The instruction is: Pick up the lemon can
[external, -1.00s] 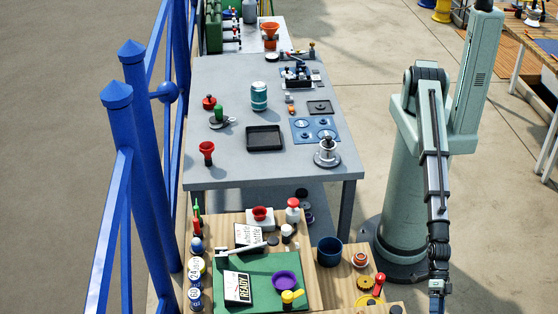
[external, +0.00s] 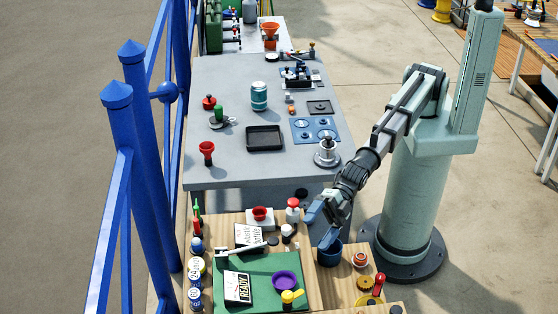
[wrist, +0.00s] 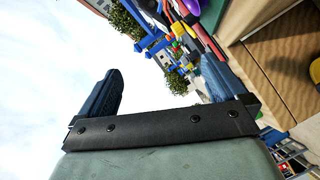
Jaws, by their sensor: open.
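No can that I can identify by a lemon label shows in these frames. A teal can-shaped container (external: 259,96) stands upright on the grey table in the external view; its label is too small to read.
The grey table (external: 226,160) holds a black tray (external: 265,138), a red funnel-like cup (external: 206,151) and a silver pot (external: 327,150). The wooden bench has a green mat (external: 262,268) with a purple bowl (external: 285,281). A blue railing (external: 147,170) runs along the left.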

